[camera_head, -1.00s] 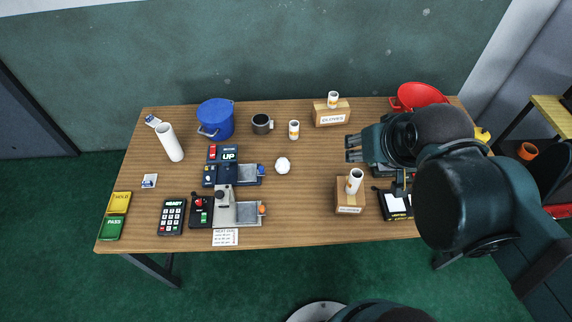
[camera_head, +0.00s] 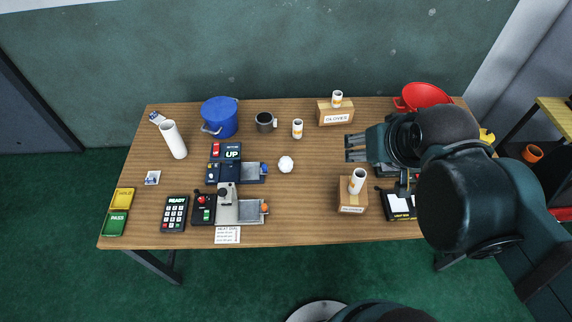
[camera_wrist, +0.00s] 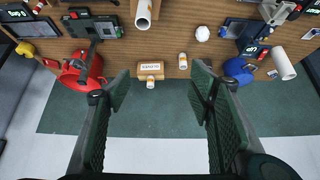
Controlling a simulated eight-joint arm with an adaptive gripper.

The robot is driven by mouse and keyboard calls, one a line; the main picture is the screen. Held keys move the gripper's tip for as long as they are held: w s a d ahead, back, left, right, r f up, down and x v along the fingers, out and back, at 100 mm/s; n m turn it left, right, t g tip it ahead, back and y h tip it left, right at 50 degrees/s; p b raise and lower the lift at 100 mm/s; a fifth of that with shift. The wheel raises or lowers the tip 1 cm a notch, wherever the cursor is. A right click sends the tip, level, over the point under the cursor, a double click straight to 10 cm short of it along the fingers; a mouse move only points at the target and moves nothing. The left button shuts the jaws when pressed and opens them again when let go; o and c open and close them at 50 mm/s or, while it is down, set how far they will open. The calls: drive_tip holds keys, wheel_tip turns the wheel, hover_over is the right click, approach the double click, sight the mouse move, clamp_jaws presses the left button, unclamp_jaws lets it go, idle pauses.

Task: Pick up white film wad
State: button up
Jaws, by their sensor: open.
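The white film wad (camera_head: 286,164) is a small crumpled white ball lying on the wooden table (camera_head: 300,220), just right of the upper dark device. It also shows in the wrist view (camera_wrist: 202,34), near the top right of centre. My gripper (camera_head: 348,148) is to the right of the wad in the head view, above the table and well apart from it. In the wrist view my gripper (camera_wrist: 160,88) has its two dark fingers spread wide with nothing between them.
A blue bucket (camera_head: 219,120), a dark mug (camera_head: 265,123), a white-and-orange canister (camera_head: 297,129) and the gloves box (camera_head: 335,117) stand behind. A second box (camera_head: 352,202) with a white roll stands front right. A red bucket (camera_head: 424,97) is back right. Table around the wad's right side is clear.

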drive_tip(key=m+g+b, duration=0.7)
drive_tip(key=m+b, duration=0.1)
drive_tip(key=m, duration=1.3)
hover_over(286, 159)
drive_tip(key=f, duration=3)
drive_tip(key=shift+s+d+f, duration=0.15)
drive_tip(key=shift+d, duration=0.1)
drive_tip(key=shift+a+f, duration=0.3)
drive_tip(key=shift+f, duration=0.4)
drive_tip(key=shift+f, duration=1.25)
drive_tip(key=shift+f, duration=0.15)
